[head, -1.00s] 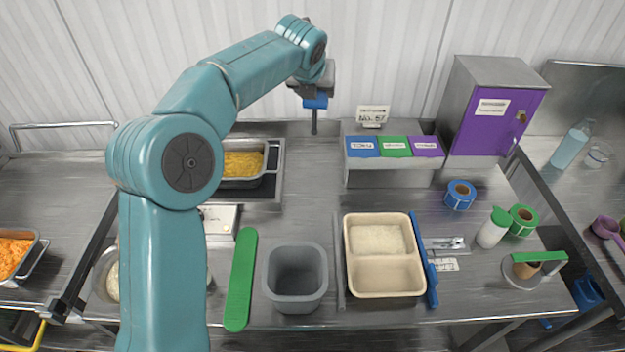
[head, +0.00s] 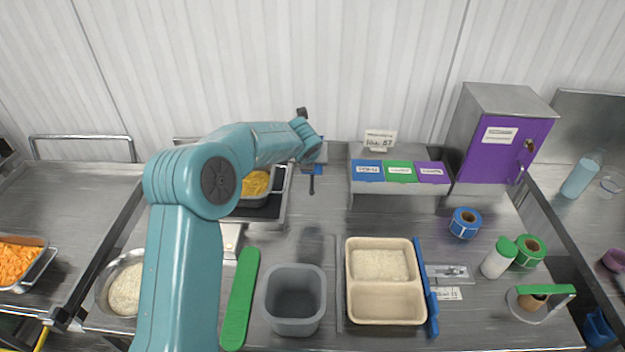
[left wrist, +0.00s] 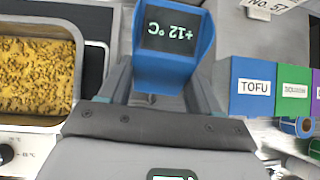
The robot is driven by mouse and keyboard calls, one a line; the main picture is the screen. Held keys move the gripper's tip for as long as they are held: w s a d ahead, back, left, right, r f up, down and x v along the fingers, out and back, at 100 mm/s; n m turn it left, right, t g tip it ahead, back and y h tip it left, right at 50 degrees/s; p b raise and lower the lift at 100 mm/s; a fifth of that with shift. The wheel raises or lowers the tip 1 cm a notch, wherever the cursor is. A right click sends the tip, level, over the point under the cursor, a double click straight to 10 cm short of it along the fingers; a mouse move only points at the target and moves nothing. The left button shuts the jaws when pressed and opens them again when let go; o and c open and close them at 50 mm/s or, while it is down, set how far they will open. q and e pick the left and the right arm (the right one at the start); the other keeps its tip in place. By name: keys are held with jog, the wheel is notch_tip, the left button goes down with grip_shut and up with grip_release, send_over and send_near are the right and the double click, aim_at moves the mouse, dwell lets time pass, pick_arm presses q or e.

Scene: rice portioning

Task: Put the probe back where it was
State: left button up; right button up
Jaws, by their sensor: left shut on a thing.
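The probe (head: 318,170) is a blue-bodied thermometer with a dark stem pointing down. In the left wrist view the probe (left wrist: 172,60) has a display reading +12 °C, upside down in the picture. My left gripper (left wrist: 160,85) is shut on the blue body. In the head view the gripper is mostly hidden behind my arm. The probe is at the back of the steel table, between the yellow food pan and the labelled boxes. I cannot tell whether its stem touches anything. My right gripper is not in view.
A yellow food pan (head: 282,184) stands left of the probe. A blue TOFU box (left wrist: 252,87) stands right of it, in a row with green and purple ones. A grey tub (head: 294,325) and a two-compartment tray (head: 385,281) stand in front, with bare table between.

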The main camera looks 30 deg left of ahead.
aim_at(312, 177)
pick_arm(q)
notch_tip(312, 177, down, 2)
jog(key=shift+d+f, duration=0.15)
notch_tip(312, 177, down, 4)
jog(key=shift+r+b, duration=0.1)
jog(key=shift+b, duration=0.5)
jog(key=shift+w+f, duration=0.1)
jog(key=shift+f, duration=0.25)
jog(key=shift+r, duration=0.1)
jog(key=shift+f, duration=0.25)
jog(key=o, duration=1.1)
jog(key=shift+c, duration=0.2)
jog(key=shift+r, duration=0.1)
